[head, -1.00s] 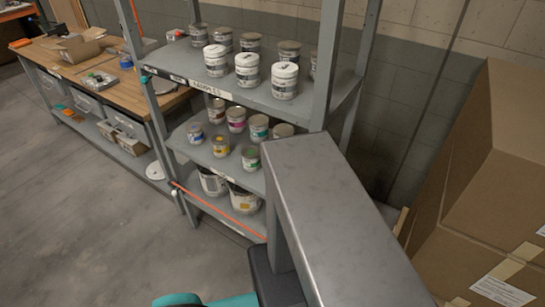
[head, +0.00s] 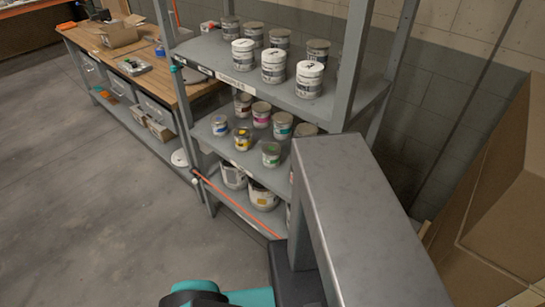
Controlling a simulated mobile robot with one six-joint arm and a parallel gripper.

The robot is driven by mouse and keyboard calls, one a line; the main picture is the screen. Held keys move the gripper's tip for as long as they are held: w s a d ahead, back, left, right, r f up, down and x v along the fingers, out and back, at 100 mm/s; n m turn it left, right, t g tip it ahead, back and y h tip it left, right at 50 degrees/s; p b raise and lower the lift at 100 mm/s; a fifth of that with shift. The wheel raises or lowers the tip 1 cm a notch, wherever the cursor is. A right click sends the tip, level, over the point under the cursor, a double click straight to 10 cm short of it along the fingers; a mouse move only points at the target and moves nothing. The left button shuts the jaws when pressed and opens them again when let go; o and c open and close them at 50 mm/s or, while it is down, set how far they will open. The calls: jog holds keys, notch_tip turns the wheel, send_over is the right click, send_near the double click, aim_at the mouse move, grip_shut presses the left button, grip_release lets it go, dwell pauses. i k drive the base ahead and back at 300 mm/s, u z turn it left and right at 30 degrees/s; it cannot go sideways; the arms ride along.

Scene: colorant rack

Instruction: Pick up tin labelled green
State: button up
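A small tin with a green label (head: 271,155) stands at the front of the middle shelf (head: 236,157) of the grey rack, in the head view. A tin with a teal label (head: 282,126) stands behind it. A small yellow-labelled tin (head: 242,139) is to its left. My gripper is not in view; only parts of my own body show at the bottom.
Blue (head: 219,126) and pink (head: 261,115) tins share the middle shelf. White tins (head: 309,80) fill the top shelf; larger cans (head: 262,196) stand below. An orange bar (head: 236,207) crosses the rack's front. Cardboard boxes (head: 500,200) stand right. Floor (head: 90,200) is clear at left.

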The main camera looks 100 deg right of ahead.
aim_at(271, 151)
jog(key=z, duration=1.3)
jog(key=i, duration=0.6)
jog(key=u, duration=0.1)
jog(key=k, duration=0.6)
jog(key=u, duration=0.05)
